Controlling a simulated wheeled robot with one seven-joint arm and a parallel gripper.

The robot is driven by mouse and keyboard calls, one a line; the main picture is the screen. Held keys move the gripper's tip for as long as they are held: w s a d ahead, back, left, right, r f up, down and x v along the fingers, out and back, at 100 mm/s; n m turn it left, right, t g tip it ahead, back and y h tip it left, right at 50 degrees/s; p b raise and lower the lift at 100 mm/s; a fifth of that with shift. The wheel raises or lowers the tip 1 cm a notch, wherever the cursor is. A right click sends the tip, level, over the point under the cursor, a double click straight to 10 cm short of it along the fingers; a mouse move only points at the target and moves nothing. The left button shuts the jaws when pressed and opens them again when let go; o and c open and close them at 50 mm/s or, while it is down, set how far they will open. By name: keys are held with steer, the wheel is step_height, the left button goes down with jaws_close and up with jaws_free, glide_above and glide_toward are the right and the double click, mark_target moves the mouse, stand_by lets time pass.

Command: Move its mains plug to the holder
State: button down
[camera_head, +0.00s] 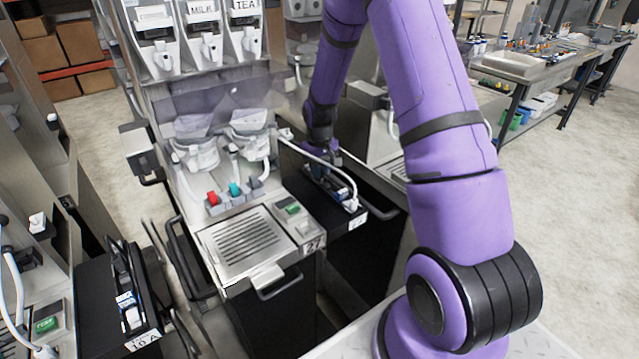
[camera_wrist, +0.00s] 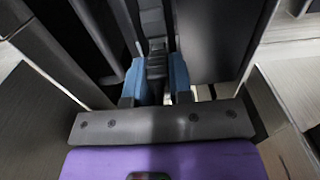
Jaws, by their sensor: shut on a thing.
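A white cable (camera_head: 318,161) runs from the middle dispenser to a white end piece, apparently the mains plug (camera_head: 351,204), at the front of a black box (camera_head: 335,221) right of the machine. My gripper (camera_head: 325,168) is low over this box, behind the white end piece. In the wrist view my gripper (camera_wrist: 157,88) has blue fingertips shut on a narrow dark part (camera_wrist: 157,65). That part looks like a lever or handle on the box; I cannot tell exactly. The white plug is not clear in the wrist view, and I cannot identify the holder.
The middle dispenser (camera_head: 240,215) has a drip tray (camera_head: 243,240) and a handle. A similar black box (camera_head: 110,310) with a dark lever stands at lower left. A bar handle (camera_head: 385,216) sticks out right of my gripper. Floor (camera_head: 560,200) is open at right.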

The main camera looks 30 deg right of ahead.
steer(key=shift+f, duration=0.55)
stand_by(0.9)
steer(key=c, duration=0.7)
jaws_free()
steer(key=shift+c, duration=0.2)
steer(key=shift+r, duration=3.5)
step_height(320, 180, up, 11)
